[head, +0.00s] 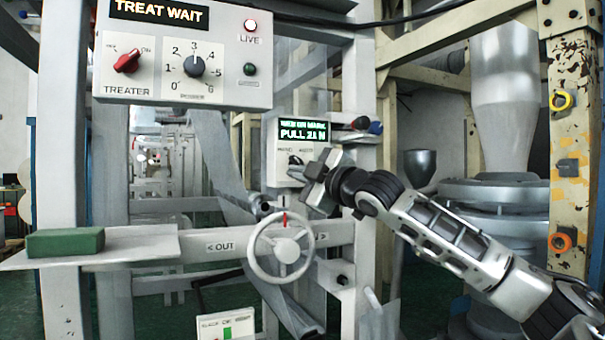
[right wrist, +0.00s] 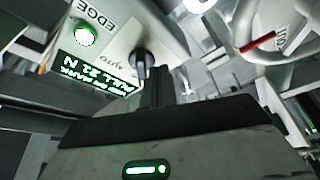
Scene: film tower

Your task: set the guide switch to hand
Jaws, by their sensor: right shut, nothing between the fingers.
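The guide switch is a small black knob (head: 296,160) on a pale box (head: 278,172) under a green-lit display reading "WEB ON MARK PULL 21 N". Small labels sit above the knob; which one its pointer faces is too small to tell. My right gripper (head: 312,180) is shut and empty, just to the right of and below the knob. In the right wrist view, where the panel appears turned over, the knob (right wrist: 142,60) shows beside the "AUTO" lettering, just beyond my fingers (right wrist: 156,92). Whether they touch is unclear. My left gripper is not in view.
A white handwheel (head: 280,248) with a red mark stands below the box. A treater panel (head: 185,85) hangs at upper left. A green block (head: 65,242) lies on a shelf (head: 140,247) at left. Red and blue capped parts (head: 362,124) stick out right of the box.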

